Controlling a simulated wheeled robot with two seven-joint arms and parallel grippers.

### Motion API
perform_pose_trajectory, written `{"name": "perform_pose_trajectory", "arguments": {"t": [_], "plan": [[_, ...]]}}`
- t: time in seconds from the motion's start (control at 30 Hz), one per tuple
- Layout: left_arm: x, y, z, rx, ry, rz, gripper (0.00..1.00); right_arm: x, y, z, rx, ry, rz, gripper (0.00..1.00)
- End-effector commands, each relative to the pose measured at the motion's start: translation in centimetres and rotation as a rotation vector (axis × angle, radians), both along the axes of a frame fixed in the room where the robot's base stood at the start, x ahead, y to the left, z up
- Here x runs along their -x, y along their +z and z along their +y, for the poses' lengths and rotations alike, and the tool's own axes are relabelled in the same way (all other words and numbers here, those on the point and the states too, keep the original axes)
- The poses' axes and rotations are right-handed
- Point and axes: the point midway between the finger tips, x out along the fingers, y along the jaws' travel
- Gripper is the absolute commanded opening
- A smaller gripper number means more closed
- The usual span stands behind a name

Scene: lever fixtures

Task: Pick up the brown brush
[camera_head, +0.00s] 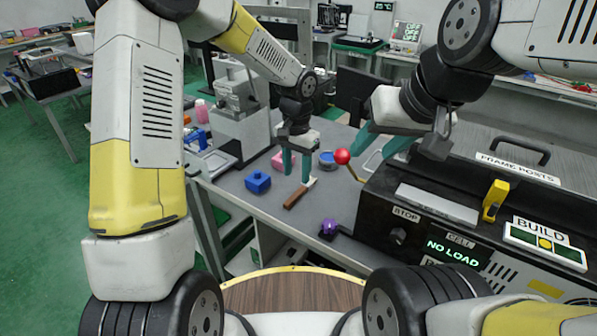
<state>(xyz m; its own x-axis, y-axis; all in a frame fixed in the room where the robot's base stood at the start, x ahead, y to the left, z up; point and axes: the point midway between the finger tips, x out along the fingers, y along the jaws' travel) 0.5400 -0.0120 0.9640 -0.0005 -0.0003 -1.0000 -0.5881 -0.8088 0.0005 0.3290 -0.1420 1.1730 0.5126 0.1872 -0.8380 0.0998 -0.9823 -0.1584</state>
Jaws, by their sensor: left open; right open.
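The brown brush (296,197) lies on the grey table in the middle of the camera_head view, its brown handle toward the lower left and its pale head toward the upper right. My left gripper (296,179) points down just above and behind the brush, with its teal fingers apart on either side of a gap. I cannot tell whether a fingertip touches the brush.
Near the brush are a blue block (258,182), a pink block (279,161), a blue round container (327,159) and a purple object (329,227). A lever with a red ball (343,156) stands beside the black machine (400,215). A grey machine (240,120) stands behind left.

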Motion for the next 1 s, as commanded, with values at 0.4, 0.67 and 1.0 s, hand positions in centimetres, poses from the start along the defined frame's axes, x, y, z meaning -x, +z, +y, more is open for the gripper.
{"name": "perform_pose_trajectory", "arguments": {"t": [0.4, 0.67, 1.0], "plan": [[-0.2, -5.6, -0.1, -0.001, 0.0, 0.004, 0.44, 0.0, 0.0, 0.0, 0.0, 0.0, 0.0, 0.44], [-0.2, -7.2, 0.0, -0.001, 0.0, -0.001, 0.44, 0.0, 0.0, 0.0, 0.0, 0.0, 0.0, 0.44], [-0.2, -7.1, 0.0, -0.001, 0.0, -0.001, 0.04, 0.0, 0.0, 0.0, 0.0, 0.0, 0.0, 0.44]]}}
